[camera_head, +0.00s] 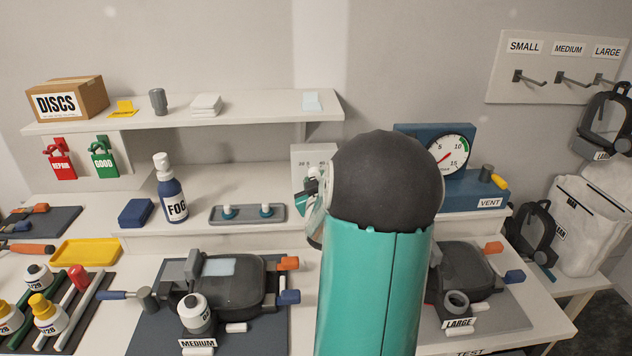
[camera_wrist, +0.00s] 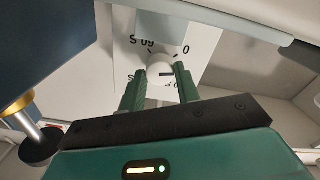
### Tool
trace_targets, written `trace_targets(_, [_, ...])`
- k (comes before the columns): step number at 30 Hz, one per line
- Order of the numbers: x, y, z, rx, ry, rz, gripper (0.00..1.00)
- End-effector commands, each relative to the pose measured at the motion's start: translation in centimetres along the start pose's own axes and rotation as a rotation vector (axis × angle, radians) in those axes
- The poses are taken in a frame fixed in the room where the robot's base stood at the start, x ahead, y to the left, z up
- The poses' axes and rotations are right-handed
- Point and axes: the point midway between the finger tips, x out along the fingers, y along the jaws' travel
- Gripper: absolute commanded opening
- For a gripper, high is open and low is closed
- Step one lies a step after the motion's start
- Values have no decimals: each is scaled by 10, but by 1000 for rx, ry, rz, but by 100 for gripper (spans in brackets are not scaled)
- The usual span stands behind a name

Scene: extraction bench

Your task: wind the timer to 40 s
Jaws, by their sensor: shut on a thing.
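The timer (camera_head: 313,157) is a pale box with a numbered face, standing on the bench's raised ledge below the shelf. My arm hides its right part. In the wrist view the timer's white face (camera_wrist: 168,24) appears upside down, with "60 S" and "0" readable and other marks partly covered. Its round pale knob (camera_wrist: 160,66) sits between the two green fingers of my gripper (camera_wrist: 160,74), which is shut on it. A dark mark shows by the knob, but I cannot tell the exact setting. In the head view my gripper (camera_head: 312,190) is mostly hidden behind my arm.
A blue gauge unit (camera_head: 405,131) labelled VENT stands right of my arm. A FOG bottle (camera_head: 172,195) and a grey tray with two small fittings (camera_head: 248,220) stand to the left. The shelf (camera_head: 250,108) overhangs nearby. Masks lie on the front mats.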

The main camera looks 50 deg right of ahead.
Motion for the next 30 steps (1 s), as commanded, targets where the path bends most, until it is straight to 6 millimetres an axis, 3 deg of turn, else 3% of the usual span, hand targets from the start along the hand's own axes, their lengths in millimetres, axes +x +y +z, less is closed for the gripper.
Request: trace_targets(30, [1, 0, -4, 963, 8, -3, 9])
